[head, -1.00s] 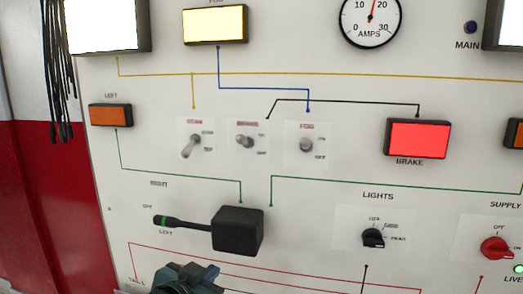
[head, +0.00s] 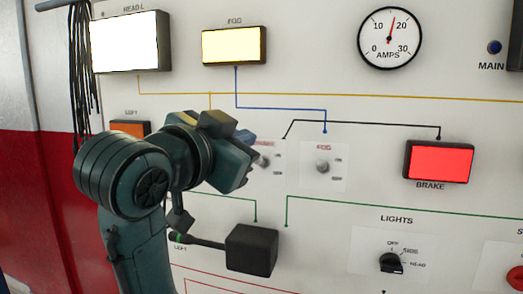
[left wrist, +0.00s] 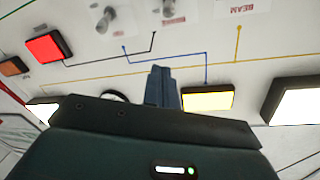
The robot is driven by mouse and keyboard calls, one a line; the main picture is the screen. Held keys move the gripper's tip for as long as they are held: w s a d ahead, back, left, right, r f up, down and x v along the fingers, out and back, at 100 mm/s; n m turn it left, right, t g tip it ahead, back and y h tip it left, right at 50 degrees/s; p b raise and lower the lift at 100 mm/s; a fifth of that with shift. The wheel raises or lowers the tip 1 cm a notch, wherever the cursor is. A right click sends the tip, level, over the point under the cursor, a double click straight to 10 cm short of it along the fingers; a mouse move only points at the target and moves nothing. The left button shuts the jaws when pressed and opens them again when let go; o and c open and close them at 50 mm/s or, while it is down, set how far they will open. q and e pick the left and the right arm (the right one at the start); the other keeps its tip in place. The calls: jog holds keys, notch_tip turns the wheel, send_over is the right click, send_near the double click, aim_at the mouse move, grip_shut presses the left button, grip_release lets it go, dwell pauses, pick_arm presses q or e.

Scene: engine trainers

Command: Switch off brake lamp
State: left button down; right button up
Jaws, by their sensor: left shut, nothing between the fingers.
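The brake lamp (head: 438,161) glows red on the white panel, right of centre; it also shows in the left wrist view (left wrist: 48,46). The brake switch (head: 263,160) is a small metal toggle, partly hidden behind my left gripper; in the left wrist view its toggle (left wrist: 168,10) is at the top edge. Its exact setting is unclear. My left gripper (head: 246,138) is shut and empty, in front of the panel just left of the brake switch; contact cannot be told. Its shut fingers show in the left wrist view (left wrist: 162,88). My right gripper is not in view.
The fog switch (head: 323,166) is close right of the brake switch. The beam switch is hidden behind my arm. Below, a black box (head: 251,249) with a lever sticks out. The fog lamp (head: 234,45) and left head lamp (head: 131,41) are lit above.

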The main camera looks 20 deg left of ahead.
pick_arm(q)
jog(key=shift+w, duration=0.1)
jog(key=p, duration=0.2)
send_near(280, 130)
jog(key=w, duration=0.4)
jog(key=shift+w+d+f, duration=0.1)
jog(key=shift+w+d, duration=0.25)
jog(key=shift+d, duration=0.1)
jog(key=shift+s+a+f, duration=0.2)
jog(key=shift+a+f, duration=0.1)
jog(key=shift+f, duration=0.25)
jog(key=shift+s+a+f, duration=0.25)
jog(key=shift+a+f, duration=0.05)
jog(key=shift+f, duration=0.2)
jog(key=shift+s+a+f, duration=0.2)
jog(key=shift+a+f, duration=0.1)
jog(key=shift+f, duration=0.25)
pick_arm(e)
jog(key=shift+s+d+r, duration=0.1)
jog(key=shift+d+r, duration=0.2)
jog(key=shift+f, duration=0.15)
pick_arm(q)
jog(key=shift+s+f+t+b, duration=0.2)
jog(key=shift+f+t+b, duration=0.2)
jog(key=shift+t+b, duration=0.75)
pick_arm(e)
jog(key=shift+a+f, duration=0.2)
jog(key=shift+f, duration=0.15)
